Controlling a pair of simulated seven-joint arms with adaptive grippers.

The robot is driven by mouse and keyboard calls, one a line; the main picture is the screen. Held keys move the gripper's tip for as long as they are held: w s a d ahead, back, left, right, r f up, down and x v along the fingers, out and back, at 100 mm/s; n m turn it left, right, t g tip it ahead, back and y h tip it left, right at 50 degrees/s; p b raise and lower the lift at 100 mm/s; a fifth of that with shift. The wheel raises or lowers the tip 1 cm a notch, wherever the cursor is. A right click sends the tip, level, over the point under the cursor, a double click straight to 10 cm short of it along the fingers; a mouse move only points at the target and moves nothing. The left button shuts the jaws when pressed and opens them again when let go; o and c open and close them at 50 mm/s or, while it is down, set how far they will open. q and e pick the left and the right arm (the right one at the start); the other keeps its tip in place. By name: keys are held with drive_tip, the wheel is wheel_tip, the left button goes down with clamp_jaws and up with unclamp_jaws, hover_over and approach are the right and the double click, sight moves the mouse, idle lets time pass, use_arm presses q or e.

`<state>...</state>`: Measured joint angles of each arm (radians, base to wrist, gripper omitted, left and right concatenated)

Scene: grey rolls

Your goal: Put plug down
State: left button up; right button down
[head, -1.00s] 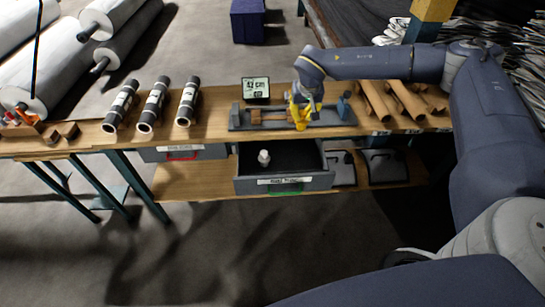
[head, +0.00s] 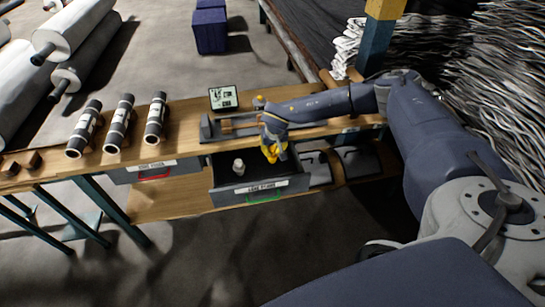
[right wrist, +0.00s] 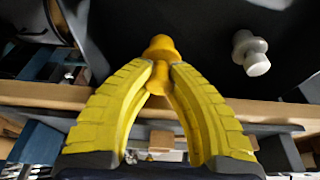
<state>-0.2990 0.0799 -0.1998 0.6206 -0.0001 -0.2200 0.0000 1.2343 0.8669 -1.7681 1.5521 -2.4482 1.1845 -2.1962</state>
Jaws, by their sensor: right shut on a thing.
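My right gripper (head: 273,152) is shut on a yellow-orange plug and holds it above the right part of the open drawer. The right wrist view shows the plug (right wrist: 160,47) between the tips of the two yellow fingers (right wrist: 160,76), with the dark drawer interior beyond it. The drawer (head: 262,188) is grey with a white label and a green handle. A white plug (head: 239,166) stands inside, left of my gripper in the head view; it also shows in the right wrist view (right wrist: 251,52). My left gripper is not in view.
The wooden bench (head: 185,142) holds a grey fixture (head: 206,127), a small screen (head: 223,98) and three dark rolls (head: 118,124). A closed drawer with a red handle (head: 152,177) is at left. Dark trays (head: 358,162) lie on the lower shelf at right.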

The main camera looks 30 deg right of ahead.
sight(273, 154)
drive_tip(key=shift+f, duration=2.25)
drive_tip(key=c, duration=1.3)
unclamp_jaws()
drive_tip(key=v, duration=1.2)
